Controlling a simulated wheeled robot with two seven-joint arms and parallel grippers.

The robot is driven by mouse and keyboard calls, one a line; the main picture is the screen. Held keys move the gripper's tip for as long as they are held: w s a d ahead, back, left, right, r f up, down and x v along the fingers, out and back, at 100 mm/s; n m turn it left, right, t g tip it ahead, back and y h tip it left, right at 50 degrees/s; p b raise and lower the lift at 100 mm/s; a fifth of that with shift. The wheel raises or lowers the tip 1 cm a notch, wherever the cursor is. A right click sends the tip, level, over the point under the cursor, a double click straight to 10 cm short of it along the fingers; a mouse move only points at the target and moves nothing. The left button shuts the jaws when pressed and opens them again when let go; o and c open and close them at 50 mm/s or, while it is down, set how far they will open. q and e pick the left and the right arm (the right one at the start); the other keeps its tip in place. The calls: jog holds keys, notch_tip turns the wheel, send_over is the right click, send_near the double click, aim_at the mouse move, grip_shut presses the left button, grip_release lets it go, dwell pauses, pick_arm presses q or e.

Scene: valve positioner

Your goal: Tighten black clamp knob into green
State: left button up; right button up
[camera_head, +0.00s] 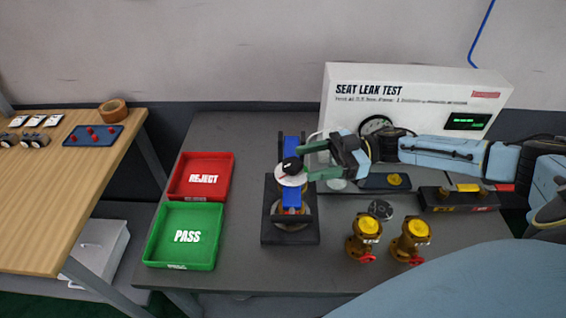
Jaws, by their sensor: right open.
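The black clamp knob (292,165) sits on top of a blue valve-holding fixture on a dark stand (290,237) in the middle of the table. A white disc (291,178) with a bit of red shows just beneath the knob; any green mark is too small to tell. My right gripper (310,159) comes in from the right with its two green fingers apart. The fingers point left at the knob, one behind and one in front of it; contact cannot be told. My left gripper is out of view.
A red REJECT tray (227,178) and a green PASS tray (152,240) stand left of the fixture. Two brass valves (364,238) (411,241) stand at front right. The white SEAT LEAK TEST box (416,93) stands behind my right arm. A wooden table (60,190) is at left.

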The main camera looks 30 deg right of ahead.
aim_at(283, 165)
jog(key=x, duration=0.5)
jog(key=shift+w+a+p, duration=0.25)
jog(key=shift+a+p, duration=0.15)
jog(key=shift+w+a, duration=0.1)
jog(key=shift+a, duration=0.35)
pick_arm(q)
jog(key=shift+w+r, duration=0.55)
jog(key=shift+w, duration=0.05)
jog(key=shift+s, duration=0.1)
